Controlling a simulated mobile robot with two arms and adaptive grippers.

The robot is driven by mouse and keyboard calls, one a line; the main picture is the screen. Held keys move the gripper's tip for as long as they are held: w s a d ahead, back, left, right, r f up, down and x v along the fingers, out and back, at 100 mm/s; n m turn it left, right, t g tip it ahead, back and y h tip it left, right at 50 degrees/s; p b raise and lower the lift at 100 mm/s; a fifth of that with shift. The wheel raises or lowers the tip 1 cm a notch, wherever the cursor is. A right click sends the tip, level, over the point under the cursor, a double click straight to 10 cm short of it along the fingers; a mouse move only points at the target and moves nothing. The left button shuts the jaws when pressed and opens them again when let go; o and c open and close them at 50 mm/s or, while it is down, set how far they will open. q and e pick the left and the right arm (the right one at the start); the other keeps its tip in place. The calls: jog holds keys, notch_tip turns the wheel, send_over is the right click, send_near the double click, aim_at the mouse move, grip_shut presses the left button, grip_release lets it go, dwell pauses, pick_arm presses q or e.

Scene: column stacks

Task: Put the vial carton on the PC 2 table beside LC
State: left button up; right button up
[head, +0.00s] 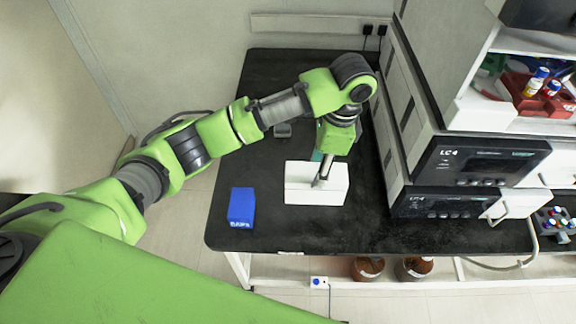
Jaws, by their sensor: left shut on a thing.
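A white carton (300,193), which I take for the vial carton, is at the black table (300,235), near its front and left of the instrument stack. My left gripper (320,182) reaches down onto the carton from above and is shut on it; the fingertips are partly hidden. I cannot tell whether the carton rests on the tabletop or is just above it. The instrument stack (480,160) stands to the right, with a front panel that reads LC 4. No PC 2 label is readable. My right gripper is not in view.
A small blue box (241,206) with white lettering stands left of the carton, near the table's left edge. A small dark object (282,130) lies behind, under my arm. Brown bottles (367,268) stand below the table. The front strip of tabletop is clear.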

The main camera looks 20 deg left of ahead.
aim_at(300, 167)
pick_arm(q)
jog(key=a, duration=0.1)
jog(key=a+f, duration=0.1)
jog(key=a, duration=0.1)
jog(key=a+p, duration=0.1)
jog(key=shift+a+f, duration=0.2)
jog(key=shift+f, duration=0.2)
jog(key=a+f, duration=0.1)
jog(key=a+f+p, duration=0.1)
jog(key=f, duration=0.1)
jog(key=a+f, duration=0.1)
jog(key=shift+w+f, duration=0.15)
jog(key=shift+w, duration=0.1)
jog(key=f, duration=0.2)
jog(key=a+f+p, duration=0.1)
jog(key=f, duration=0.1)
jog(key=shift+f, duration=0.15)
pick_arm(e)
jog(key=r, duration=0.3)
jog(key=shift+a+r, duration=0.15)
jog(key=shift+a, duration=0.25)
pick_arm(q)
jog(key=shift+f, duration=0.1)
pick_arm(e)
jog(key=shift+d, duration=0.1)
pick_arm(q)
jog(key=o, duration=1.5)
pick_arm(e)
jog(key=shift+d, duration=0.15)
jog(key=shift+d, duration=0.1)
